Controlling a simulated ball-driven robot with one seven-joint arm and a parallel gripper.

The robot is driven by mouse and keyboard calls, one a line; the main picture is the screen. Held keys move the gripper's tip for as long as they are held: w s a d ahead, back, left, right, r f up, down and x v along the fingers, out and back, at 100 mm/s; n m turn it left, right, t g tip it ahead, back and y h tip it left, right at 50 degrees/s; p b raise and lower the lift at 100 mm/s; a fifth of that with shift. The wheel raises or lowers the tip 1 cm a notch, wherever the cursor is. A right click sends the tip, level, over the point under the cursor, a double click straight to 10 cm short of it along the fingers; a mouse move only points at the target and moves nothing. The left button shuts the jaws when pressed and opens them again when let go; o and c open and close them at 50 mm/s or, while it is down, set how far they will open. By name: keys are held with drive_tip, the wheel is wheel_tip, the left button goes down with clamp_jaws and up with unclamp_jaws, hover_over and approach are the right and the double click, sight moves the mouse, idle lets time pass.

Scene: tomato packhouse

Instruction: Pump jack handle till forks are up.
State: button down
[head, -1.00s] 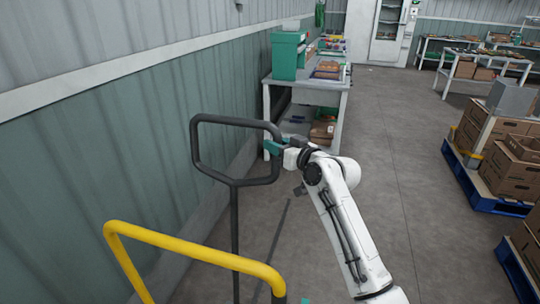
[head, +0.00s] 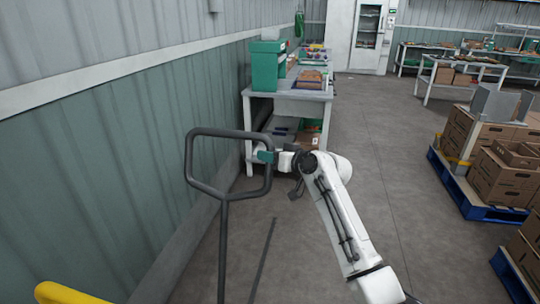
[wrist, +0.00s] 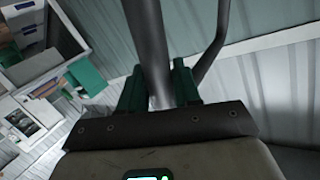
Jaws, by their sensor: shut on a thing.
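The jack handle (head: 222,240) is a dark grey loop on a long straight shaft, standing near the wall at the left of centre in the head view. Its loop is upright and its shaft runs down out of the picture. My gripper (head: 266,157) is shut on the right side of the loop. In the wrist view the green fingers of my gripper (wrist: 160,88) sit on both sides of the dark handle tube (wrist: 150,45). The forks are not in view.
A yellow rail (head: 65,293) shows at the lower left. A white workbench (head: 290,95) with a green box (head: 266,66) stands ahead by the wall. Blue pallets (head: 480,208) with cartons stand at the right. The floor between is clear.

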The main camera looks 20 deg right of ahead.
drive_tip(key=c, duration=1.2)
unclamp_jaws()
drive_tip(key=shift+f, duration=0.25)
drive_tip(key=shift+o, duration=1.3)
drive_tip(key=shift+r, duration=0.2)
drive_tip(key=v, duration=1)
drive_tip(key=shift+s+d, duration=0.25)
drive_tip(key=shift+s, duration=0.1)
drive_tip(key=shift+a, duration=0.1)
